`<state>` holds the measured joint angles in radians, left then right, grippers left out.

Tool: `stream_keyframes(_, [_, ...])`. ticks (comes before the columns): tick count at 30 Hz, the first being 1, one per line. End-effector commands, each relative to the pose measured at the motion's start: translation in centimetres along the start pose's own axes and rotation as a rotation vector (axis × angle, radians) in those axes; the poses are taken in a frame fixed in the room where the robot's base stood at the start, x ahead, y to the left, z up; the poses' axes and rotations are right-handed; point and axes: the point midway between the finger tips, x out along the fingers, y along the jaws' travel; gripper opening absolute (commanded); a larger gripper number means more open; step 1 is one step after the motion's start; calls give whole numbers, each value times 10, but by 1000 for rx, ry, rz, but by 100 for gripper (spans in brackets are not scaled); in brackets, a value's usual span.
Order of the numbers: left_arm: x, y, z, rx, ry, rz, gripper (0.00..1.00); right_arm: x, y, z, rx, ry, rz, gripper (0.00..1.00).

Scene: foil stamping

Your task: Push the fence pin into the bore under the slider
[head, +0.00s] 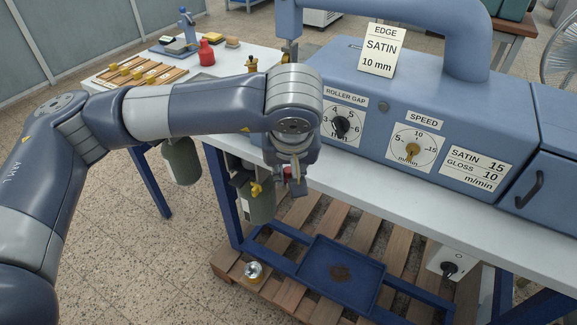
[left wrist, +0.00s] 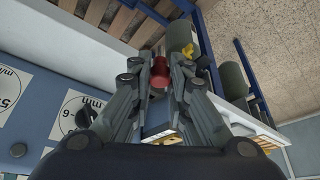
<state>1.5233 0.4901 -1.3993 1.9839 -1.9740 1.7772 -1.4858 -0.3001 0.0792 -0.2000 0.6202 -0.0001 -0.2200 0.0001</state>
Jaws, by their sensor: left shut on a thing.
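My left gripper (head: 297,187) points down at the front edge of the machine's table in the head view, below my wrist. In the left wrist view the left gripper (left wrist: 160,76) is shut on a red, rounded piece, which looks like the head of the fence pin (left wrist: 158,82). The bore is not visible. My right gripper is in neither view.
The blue machine (head: 375,85) with dials stands on a pale table (head: 450,205). Green cylinders with yellow valves (head: 258,203) hang under the table edge. A blue tray (head: 318,258) sits low on the frame. A side table at the back left holds a red bottle (head: 206,53).

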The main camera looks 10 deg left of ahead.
Motion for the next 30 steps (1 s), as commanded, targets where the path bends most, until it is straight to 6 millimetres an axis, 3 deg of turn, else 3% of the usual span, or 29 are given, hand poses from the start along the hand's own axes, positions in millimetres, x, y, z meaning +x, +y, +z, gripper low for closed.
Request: stream_keyframes(30, [-40, 0, -19, 0, 1, 0, 0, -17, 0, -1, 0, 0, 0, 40])
